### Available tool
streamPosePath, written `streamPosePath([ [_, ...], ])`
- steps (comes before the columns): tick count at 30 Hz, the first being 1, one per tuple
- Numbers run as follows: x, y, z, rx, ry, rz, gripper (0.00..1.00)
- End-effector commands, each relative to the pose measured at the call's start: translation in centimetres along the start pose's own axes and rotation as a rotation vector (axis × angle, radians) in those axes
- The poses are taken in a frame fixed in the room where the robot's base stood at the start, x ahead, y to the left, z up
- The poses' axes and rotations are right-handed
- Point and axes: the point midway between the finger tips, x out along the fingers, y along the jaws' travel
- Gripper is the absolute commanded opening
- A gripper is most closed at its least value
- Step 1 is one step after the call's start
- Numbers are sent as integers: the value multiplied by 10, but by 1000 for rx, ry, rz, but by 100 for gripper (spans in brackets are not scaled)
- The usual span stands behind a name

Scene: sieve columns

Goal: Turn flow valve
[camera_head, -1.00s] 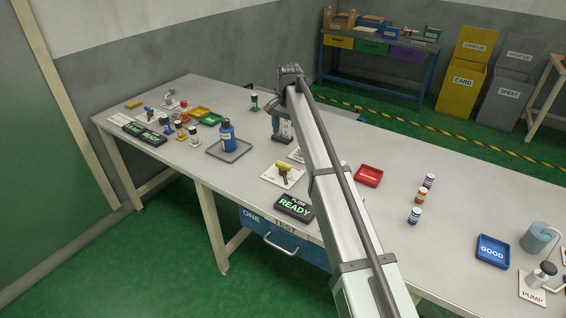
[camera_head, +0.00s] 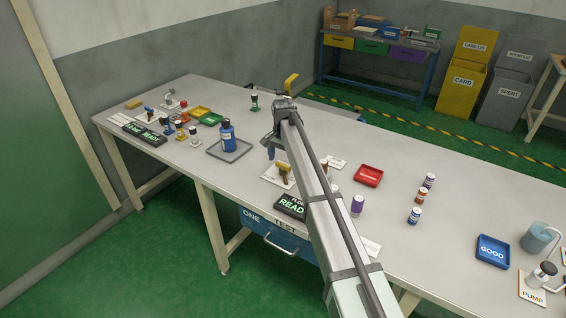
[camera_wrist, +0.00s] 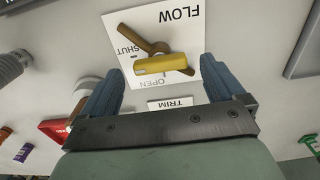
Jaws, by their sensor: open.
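The flow valve is a yellow lever (camera_wrist: 160,64) on a brown body, mounted on a white plate (camera_wrist: 185,28) marked FLOW, SHUT and OPEN. In the wrist view the lever lies crosswise, near both the SHUT and OPEN words. In the head view the valve (camera_head: 284,174) stands near the table's front edge, partly hidden by my arm. My gripper (camera_wrist: 164,84) is open and empty, its blue fingers apart on either side below the lever. In the head view my gripper (camera_head: 270,152) is just above and beside the valve. I see no contact with the lever.
A READY display (camera_head: 290,207) stands in front of the valve. A TRIM label (camera_wrist: 170,104) lies near the plate. A tray with a blue bottle (camera_head: 227,136) is to the left. A red tray (camera_head: 369,176) and several vials are to the right.

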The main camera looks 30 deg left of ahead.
Motion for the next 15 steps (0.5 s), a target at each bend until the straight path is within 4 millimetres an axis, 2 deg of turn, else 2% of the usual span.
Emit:
streamPosePath([
  [6, 15, 0, 0, 0, 1, 0, 96],
  [15, 17, 0, 0, 0, 1, -1, 96],
])
